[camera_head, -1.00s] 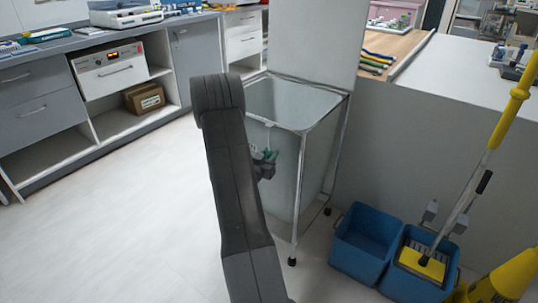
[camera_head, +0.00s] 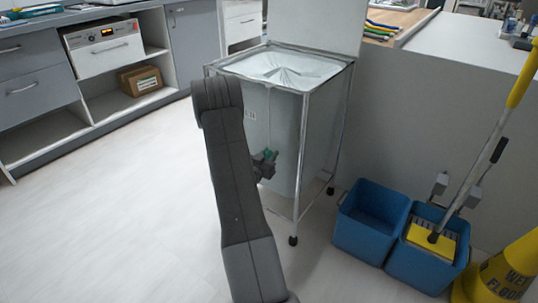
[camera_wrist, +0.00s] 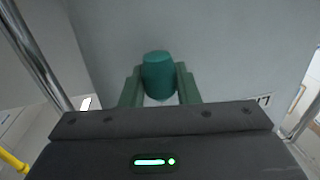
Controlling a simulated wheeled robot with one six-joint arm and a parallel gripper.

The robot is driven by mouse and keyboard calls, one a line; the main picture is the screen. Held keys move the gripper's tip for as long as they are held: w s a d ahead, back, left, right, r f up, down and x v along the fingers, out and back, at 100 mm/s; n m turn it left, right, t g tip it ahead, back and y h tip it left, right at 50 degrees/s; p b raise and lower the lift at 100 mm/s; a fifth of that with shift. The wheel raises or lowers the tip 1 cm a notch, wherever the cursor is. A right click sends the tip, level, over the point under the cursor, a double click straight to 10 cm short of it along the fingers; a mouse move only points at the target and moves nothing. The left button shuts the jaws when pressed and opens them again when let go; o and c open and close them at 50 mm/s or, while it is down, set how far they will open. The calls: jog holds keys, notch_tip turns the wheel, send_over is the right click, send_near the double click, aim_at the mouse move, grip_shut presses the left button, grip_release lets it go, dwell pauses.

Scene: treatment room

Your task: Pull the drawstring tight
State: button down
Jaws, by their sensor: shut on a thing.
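A pale laundry bag (camera_head: 325,130) hangs in a metal-framed hamper on casters, with its lid (camera_head: 315,22) raised behind. The bag's mouth (camera_head: 283,68) is drawn together in pleats that run to a point near the middle. A thin drawstring (camera_head: 270,115) seems to hang down the bag's front. My gripper (camera_head: 266,162) is at the front of the bag, partly behind my arm. In the wrist view its two green fingers (camera_wrist: 160,90) are shut on a teal toggle (camera_wrist: 160,68), close to the bag's pale cloth.
Blue mop buckets (camera_head: 370,225) and a mop (camera_head: 465,190) stand right of the hamper. A yellow wet-floor sign (camera_head: 505,272) is at the lower right. A grey counter wall (camera_head: 420,130) is behind them. The floor (camera_head: 120,210) at left is clear.

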jog(key=shift+f, duration=0.3)
jog(key=c, duration=1.1)
grip_release()
jog(key=shift+s, duration=0.1)
jog(key=shift+s+a+r, duration=0.1)
jog(key=shift+s+a, duration=0.15)
jog(key=p+v, duration=0.3)
jog(key=v, duration=1)
jog(key=shift+d, duration=0.1)
